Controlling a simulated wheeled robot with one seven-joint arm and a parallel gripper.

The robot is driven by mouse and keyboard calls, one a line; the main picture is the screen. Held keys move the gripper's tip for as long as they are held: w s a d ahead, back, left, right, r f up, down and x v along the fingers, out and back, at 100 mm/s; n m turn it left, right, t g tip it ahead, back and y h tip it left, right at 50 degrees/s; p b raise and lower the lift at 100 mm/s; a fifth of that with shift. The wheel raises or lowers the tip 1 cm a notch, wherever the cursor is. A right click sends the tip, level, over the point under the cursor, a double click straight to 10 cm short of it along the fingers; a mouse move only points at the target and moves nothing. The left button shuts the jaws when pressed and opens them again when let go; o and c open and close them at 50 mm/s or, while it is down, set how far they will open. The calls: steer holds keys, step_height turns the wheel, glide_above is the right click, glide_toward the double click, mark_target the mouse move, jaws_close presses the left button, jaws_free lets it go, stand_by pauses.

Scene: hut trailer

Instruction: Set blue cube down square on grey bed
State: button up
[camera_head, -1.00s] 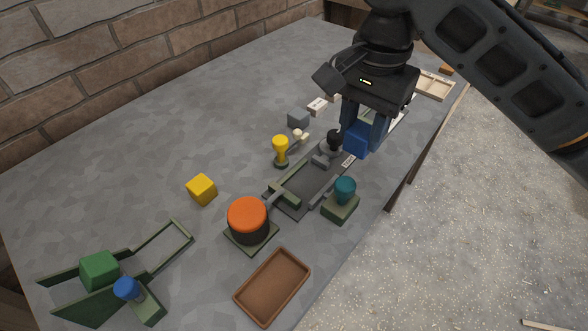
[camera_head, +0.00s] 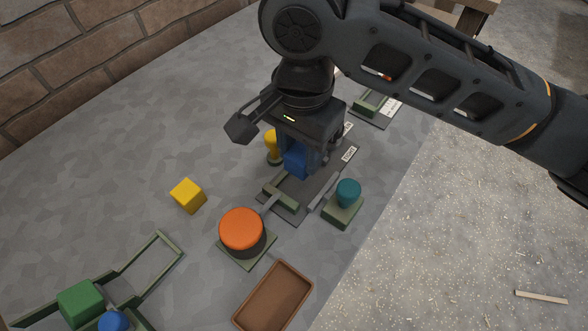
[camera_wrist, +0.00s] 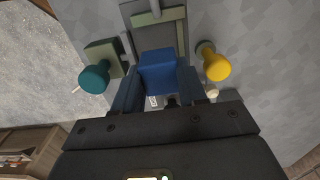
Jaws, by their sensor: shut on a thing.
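The blue cube (camera_head: 294,164) is between the fingers of my gripper (camera_head: 299,158), which is shut on it. In the wrist view the cube (camera_wrist: 157,72) shows between both fingers, its sides roughly in line with the bed. The grey bed (camera_head: 292,203) is a dark plate with a green bar and grey rails on it. The cube is over or at its far part; I cannot tell whether it touches. The bed also shows beyond the cube in the wrist view (camera_wrist: 158,38). The cube's far side and the bed's far end are partly hidden by my gripper.
A teal knob on a green base (camera_head: 347,194) stands close right of the bed, a yellow knob (camera_head: 271,146) close left. An orange-topped button (camera_head: 242,230), brown tray (camera_head: 272,297) and yellow cube (camera_head: 187,195) lie nearer. The table's right edge is close.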

mark_target(294, 174)
steer(key=shift+s+a+f, duration=0.4)
steer(key=shift+s+a, duration=0.05)
steer(key=shift+a, duration=0.05)
steer(key=shift+f, duration=2)
steer(key=shift+f, duration=0.15)
steer(key=o, duration=0.8)
step_height(294, 174, up, 12)
steer(key=shift+r+p, duration=0.2)
steer(key=shift+p, duration=0.3)
